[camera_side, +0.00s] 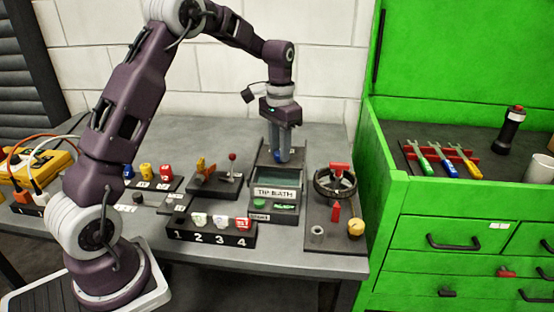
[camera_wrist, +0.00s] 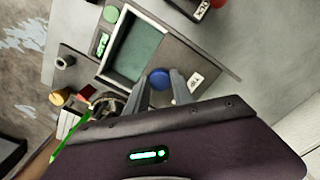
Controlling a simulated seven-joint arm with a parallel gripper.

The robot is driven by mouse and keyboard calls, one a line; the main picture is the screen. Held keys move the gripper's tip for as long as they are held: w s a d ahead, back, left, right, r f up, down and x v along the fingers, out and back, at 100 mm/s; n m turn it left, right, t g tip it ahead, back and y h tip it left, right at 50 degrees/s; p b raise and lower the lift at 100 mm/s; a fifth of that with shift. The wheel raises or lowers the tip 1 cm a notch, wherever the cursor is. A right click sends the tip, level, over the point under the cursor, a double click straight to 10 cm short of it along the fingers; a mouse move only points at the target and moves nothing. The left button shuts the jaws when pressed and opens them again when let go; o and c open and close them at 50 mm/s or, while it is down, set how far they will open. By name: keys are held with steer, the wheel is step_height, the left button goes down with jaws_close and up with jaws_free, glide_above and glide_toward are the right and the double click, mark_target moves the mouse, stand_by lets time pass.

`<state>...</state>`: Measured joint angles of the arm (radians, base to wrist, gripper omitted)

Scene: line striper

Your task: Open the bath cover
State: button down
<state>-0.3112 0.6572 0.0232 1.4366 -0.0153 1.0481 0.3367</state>
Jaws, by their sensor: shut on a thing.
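The tip bath (camera_side: 275,193) is a dark box with a labelled front on the bench, and greenish liquid shows inside its opening. In the wrist view the bath (camera_wrist: 133,48) shows a wide uncovered opening with a pale rim. The grey cover (camera_wrist: 178,52) lies beside the opening, on the side behind the bath in the side view. A round blue knob (camera_wrist: 158,77) sits on the cover. My gripper (camera_wrist: 160,80) is shut on the blue knob, a finger at each side. In the side view my gripper (camera_side: 282,158) points straight down at the bath's back end and mostly hides the knob.
A handwheel (camera_side: 335,183) with a red handle stands right of the bath. A numbered rack (camera_side: 210,233) is in front left, and a red-knobbed lever (camera_side: 232,170) is left. The green tool cabinet (camera_side: 450,200) borders the bench at right.

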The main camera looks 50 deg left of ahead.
steer(key=shift+w+a, duration=1.25)
steer(key=c, duration=1.1)
jaws_free()
step_height(320, 180, up, 7)
steer(key=shift+r, duration=0.1)
